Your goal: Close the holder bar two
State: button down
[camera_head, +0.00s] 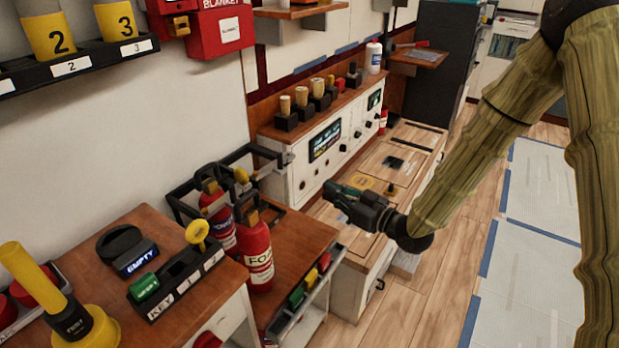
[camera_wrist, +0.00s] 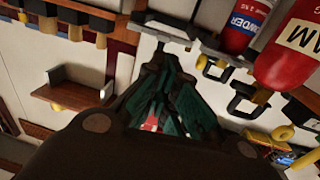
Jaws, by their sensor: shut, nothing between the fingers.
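Two red fire extinguishers stand side by side in a black holder frame (camera_head: 180,205) against the wall. The nearer extinguisher (camera_head: 255,255) is labelled FOAM; the other (camera_head: 217,215) is partly hidden behind it. A black bar (camera_head: 262,150) sticks out from the frame to the right, towards the white cabinet. I cannot tell which bar is number two. The wrist view shows dark bars and hooks (camera_wrist: 215,68) beside the extinguishers, at upper right. My gripper (camera_head: 333,193) is shut and empty, right of the extinguishers and apart from them. Its green-lined fingers (camera_wrist: 165,115) fill the wrist view's middle.
A white cabinet (camera_head: 310,150) with knobs and a screen stands behind my gripper. A wooden table (camera_head: 215,275) at front left carries a key rack (camera_head: 175,285) and a yellow plunger-like tool (camera_head: 75,320). Open floor (camera_head: 415,300) lies at right.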

aim_at(283, 168)
jog(key=p+x, duration=0.1)
jog(key=x, duration=1.2)
jog(key=shift+w+a, duration=0.2)
jog(key=shift+a, duration=0.05)
jog(key=shift+f, duration=0.1)
